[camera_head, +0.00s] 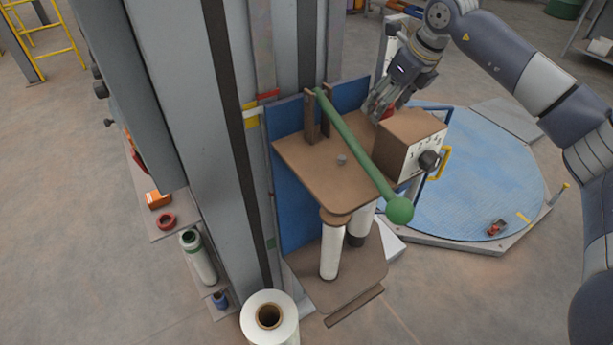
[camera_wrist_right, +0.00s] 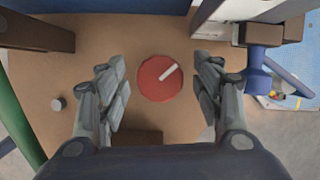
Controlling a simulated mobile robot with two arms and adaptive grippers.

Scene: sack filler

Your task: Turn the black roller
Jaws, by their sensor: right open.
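My right gripper (camera_head: 376,108) is over the far end of the brown tabletop (camera_head: 312,163), behind the brown box. In the right wrist view the right gripper (camera_wrist_right: 162,85) is open, with its fingers on either side of a red round knob (camera_wrist_right: 152,88) with a white mark; whether they touch it I cannot tell. A black round knob (camera_head: 429,160) sits on the pale face of the brown box (camera_head: 410,130). Under the tabletop, a dark cylinder (camera_head: 356,239) shows below a white one, beside a white roll (camera_head: 330,255). Which black part is the roller is unclear. My left gripper is out of view.
A green lever (camera_head: 355,145) with a ball end crosses above the tabletop. A yellow handle (camera_head: 440,164) stands beside the box. A blue round platform (camera_head: 485,190) lies to the right. A tall grey column (camera_head: 215,130) rises on the left.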

